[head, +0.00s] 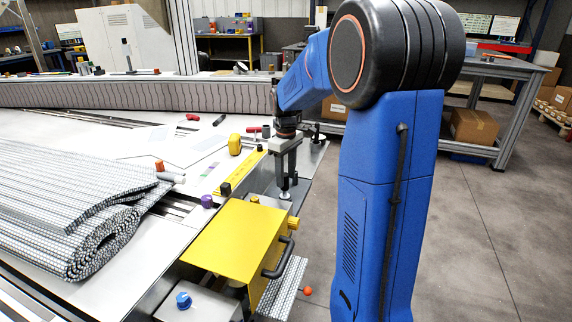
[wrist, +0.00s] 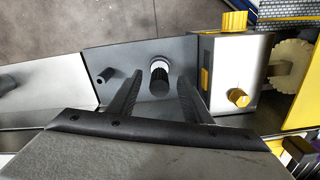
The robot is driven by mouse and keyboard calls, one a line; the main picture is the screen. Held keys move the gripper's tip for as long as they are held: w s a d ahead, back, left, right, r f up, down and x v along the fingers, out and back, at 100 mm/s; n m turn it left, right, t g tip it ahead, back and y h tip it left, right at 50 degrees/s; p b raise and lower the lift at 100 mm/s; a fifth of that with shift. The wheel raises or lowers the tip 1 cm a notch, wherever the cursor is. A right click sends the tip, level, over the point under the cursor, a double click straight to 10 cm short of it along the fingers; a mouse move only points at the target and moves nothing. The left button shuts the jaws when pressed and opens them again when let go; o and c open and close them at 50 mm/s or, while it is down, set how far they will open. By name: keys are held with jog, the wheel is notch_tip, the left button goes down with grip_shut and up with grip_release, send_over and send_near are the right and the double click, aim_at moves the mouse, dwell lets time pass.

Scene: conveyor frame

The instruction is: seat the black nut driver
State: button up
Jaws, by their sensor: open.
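My gripper (head: 285,180) points down over the grey plate beside the yellow housing, its fingers apart. In the wrist view, my gripper (wrist: 159,84) has its two dark fingers on either side of a short ridged black cylinder with a pale end (wrist: 160,74). The cylinder stands on or in the grey plate (wrist: 125,62); I cannot tell whether the fingers touch it. I cannot tell for certain whether it is the black nut driver. A dark slim tool (head: 219,120) also lies on the white bench top in the head view.
The yellow housing (head: 232,240) with a black handle stands close to the gripper. Yellow knobs (wrist: 238,97) are just right of the fingers in the wrist view. A dark peg (wrist: 104,76) stands to the left. A rolled grey belt (head: 110,235) covers the bench's left side.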

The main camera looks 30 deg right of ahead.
notch_tip(320, 180, up, 17)
jog(key=shift+r, duration=0.15)
dwell(0.4)
dwell(0.4)
